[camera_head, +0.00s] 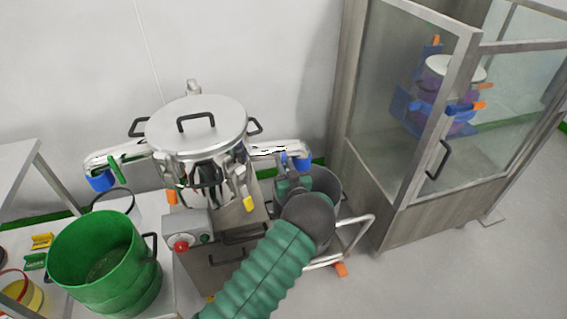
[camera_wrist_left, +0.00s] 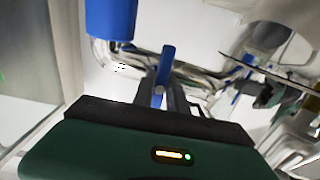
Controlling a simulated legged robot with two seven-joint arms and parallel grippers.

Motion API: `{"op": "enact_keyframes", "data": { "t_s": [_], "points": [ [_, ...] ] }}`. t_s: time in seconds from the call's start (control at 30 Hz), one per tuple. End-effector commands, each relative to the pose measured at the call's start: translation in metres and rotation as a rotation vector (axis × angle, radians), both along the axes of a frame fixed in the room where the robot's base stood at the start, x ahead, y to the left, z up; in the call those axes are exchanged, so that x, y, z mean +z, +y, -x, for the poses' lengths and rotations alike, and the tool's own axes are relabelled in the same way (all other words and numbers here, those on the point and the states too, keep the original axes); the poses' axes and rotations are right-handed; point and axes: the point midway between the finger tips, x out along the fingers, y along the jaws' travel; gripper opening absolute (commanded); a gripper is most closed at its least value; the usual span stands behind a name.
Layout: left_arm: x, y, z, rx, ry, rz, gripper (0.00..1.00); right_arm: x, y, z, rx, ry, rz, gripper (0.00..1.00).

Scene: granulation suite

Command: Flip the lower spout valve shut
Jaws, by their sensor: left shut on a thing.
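A steel vessel (camera_head: 195,130) with a lidded top has a bent steel spout on each side. The right spout (camera_head: 265,149) ends in a blue sleeve (camera_head: 303,163). My left gripper (camera_head: 286,176) is up against this spout, below its bend. In the left wrist view my left gripper (camera_wrist_left: 163,92) is shut on a blue valve handle (camera_wrist_left: 168,62). The handle stands up between the fingers, in front of the steel pipe and near the blue sleeve (camera_wrist_left: 112,18). My forearm and wrist hide part of the space below the spout. My right gripper is not in view.
A grey bin (camera_head: 328,187) stands below the right spout, close to my wrist. The left spout has a green handle (camera_head: 118,170). A green tub (camera_head: 98,252) sits at lower left. A glass-sided cabinet (camera_head: 400,110) stands at right, with clear floor in front.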

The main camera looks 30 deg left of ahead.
Motion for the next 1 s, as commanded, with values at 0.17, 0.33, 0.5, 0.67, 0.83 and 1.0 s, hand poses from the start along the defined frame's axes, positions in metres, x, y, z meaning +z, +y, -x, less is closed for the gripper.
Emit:
{"op": "enact_keyframes", "data": {
  "t_s": [0.17, 0.33, 0.5, 0.67, 0.83, 1.0],
  "points": [
    [-0.007, -0.002, 0.002, -0.002, 0.011, 0.009, 0.3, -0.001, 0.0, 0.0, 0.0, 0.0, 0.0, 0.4],
    [-0.004, -0.001, 0.001, -0.001, 0.006, 0.005, 0.4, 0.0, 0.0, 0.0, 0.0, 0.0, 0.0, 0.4],
    [-0.002, -0.001, 0.001, -0.001, 0.002, 0.004, 0.4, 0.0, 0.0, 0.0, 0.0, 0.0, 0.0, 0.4],
    [-0.001, -0.011, 0.008, -0.001, 0.002, 0.004, 0.4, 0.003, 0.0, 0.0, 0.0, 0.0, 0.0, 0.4],
    [0.0, -0.044, 0.036, -0.004, 0.005, 0.005, 0.4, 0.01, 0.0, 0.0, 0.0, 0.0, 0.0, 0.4],
    [0.0, -0.082, 0.069, -0.005, 0.005, 0.005, 0.4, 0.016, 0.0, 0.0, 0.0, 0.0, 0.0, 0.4]
  ]
}}
